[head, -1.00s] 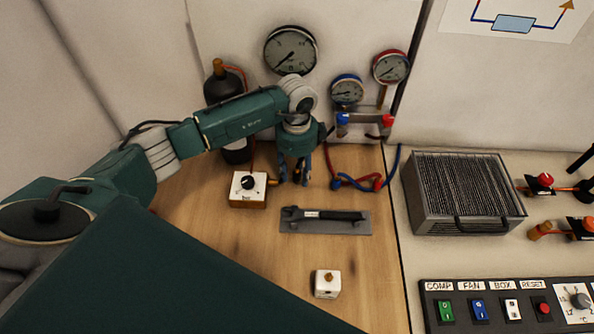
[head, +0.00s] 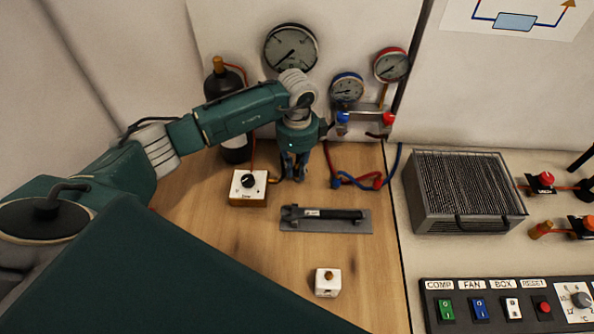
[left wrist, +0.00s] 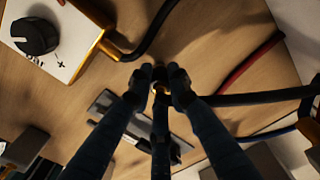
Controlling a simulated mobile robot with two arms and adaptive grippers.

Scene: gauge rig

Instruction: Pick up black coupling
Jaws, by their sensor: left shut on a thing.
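My left gripper (head: 291,172) points down over the wooden bench, just right of the white box with a black knob (head: 248,187). In the left wrist view its fingertips (left wrist: 161,78) are closed together on the black coupling (left wrist: 161,89), a small dark piece with a brass glint. The fingers hide most of it. A black hose (left wrist: 255,98) runs right from beside the fingertips. Another black hose curves from the brass fitting of the white box (left wrist: 70,35). My right gripper is not in view.
A grey plate with a black tool (head: 325,219) and a small white block (head: 328,282) lie in front. Red and blue hoses (head: 365,180) hang to the right below the gauges (head: 347,88). A black bottle (head: 225,85) stands behind my arm.

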